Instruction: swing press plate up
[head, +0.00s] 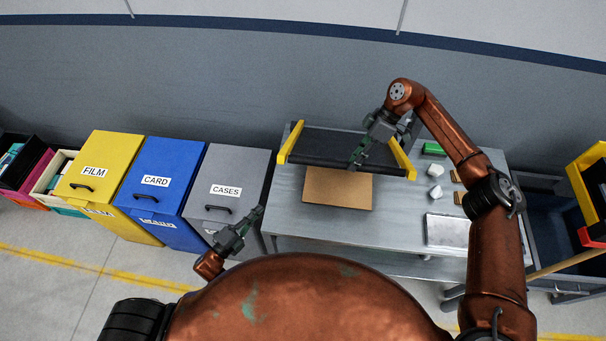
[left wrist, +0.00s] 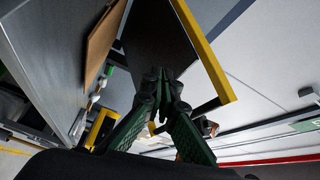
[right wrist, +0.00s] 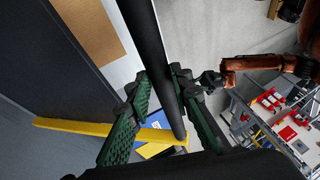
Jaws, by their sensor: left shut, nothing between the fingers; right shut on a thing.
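The press plate (head: 325,143) is a dark panel between yellow side pieces at the table's back. It sits above a flat brown cardboard sheet (head: 337,190) and hides its rear part; its exact tilt is hard to judge. In the left wrist view the plate (left wrist: 158,40) stands apart from the cardboard (left wrist: 104,42). My right gripper (head: 358,158) reaches over the plate to its front edge. In the right wrist view its green fingers are shut around a black bar (right wrist: 152,45) of the plate. My left gripper (head: 258,213) is shut and empty, left of the table.
The grey metal table (head: 300,222) also holds a silver tray (head: 455,231), white pieces (head: 435,170) and a green block (head: 433,149) on the right. Grey (head: 228,165), blue (head: 165,170) and yellow (head: 100,165) bins stand to the left. A wall runs behind.

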